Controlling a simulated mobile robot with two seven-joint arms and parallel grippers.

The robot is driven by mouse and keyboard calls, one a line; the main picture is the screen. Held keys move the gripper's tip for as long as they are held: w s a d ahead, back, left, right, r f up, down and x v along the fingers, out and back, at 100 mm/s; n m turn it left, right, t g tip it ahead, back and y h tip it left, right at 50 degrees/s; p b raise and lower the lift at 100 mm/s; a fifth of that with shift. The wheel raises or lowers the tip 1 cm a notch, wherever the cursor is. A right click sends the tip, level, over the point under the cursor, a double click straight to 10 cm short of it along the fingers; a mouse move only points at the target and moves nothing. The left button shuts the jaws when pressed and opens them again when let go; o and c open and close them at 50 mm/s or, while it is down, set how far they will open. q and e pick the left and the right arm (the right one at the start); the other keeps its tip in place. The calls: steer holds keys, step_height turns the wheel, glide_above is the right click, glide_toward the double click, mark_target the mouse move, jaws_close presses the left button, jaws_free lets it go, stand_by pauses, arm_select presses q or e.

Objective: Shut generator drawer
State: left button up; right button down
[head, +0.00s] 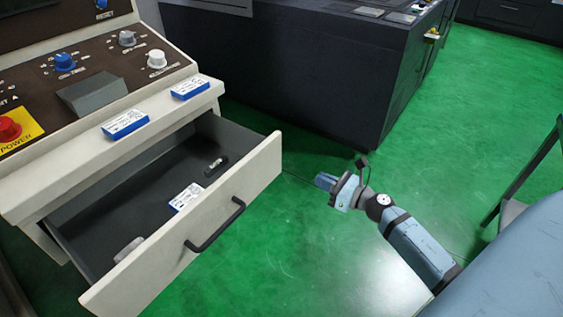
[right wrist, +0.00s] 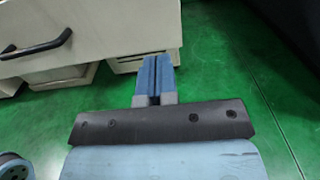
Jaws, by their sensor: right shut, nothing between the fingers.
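The generator drawer (head: 200,222) is pulled well open from the cream generator cabinet (head: 60,180) in the head view. Its black bar handle (head: 216,226) is on the cream front panel. Inside lie a white-and-blue card (head: 187,196), a small black item (head: 216,165) and a pale clear item (head: 128,248). My right gripper (head: 326,181) is to the right of the drawer front, apart from it, with fingers shut and empty. In the right wrist view the shut fingers (right wrist: 154,75) show below the drawer front (right wrist: 110,30), with the handle (right wrist: 36,46) at left. My left gripper is out of view.
Two blue-and-white boxes (head: 125,123) (head: 190,88) lie on the cabinet ledge above the drawer. A dark machine (head: 320,75) stands behind. Green floor (head: 300,240) is open between the drawer and my right arm. A dark-framed stand (head: 525,180) is at the right edge.

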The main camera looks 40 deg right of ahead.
mark_target(275, 157)
arm_select(q)
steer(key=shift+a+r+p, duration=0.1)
steer(key=shift+p, duration=0.45)
arm_select(e)
steer(key=x, duration=1.3)
steer(key=shift+w+a, duration=0.1)
steer(key=shift+w, duration=0.25)
steer(key=shift+w+a, duration=0.1)
steer(key=shift+w, duration=0.15)
steer(key=b+x, duration=0.2)
steer(key=x, duration=0.4)
steer(key=b+x, duration=0.3)
steer(key=x, duration=0.4)
steer(key=b+x, duration=0.2)
steer(key=x, duration=0.5)
steer(key=shift+w+f, duration=0.2)
steer(key=shift+f, duration=0.1)
steer(key=b+x, duration=0.2)
steer(key=x, duration=0.1)
steer(key=shift+a+r, duration=0.1)
steer(key=shift+w+a, duration=0.1)
steer(key=shift+w, duration=0.25)
steer(key=shift+r, duration=0.3)
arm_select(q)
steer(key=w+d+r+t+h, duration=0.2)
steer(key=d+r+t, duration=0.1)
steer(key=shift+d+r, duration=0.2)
arm_select(e)
steer(key=shift+r, duration=0.15)
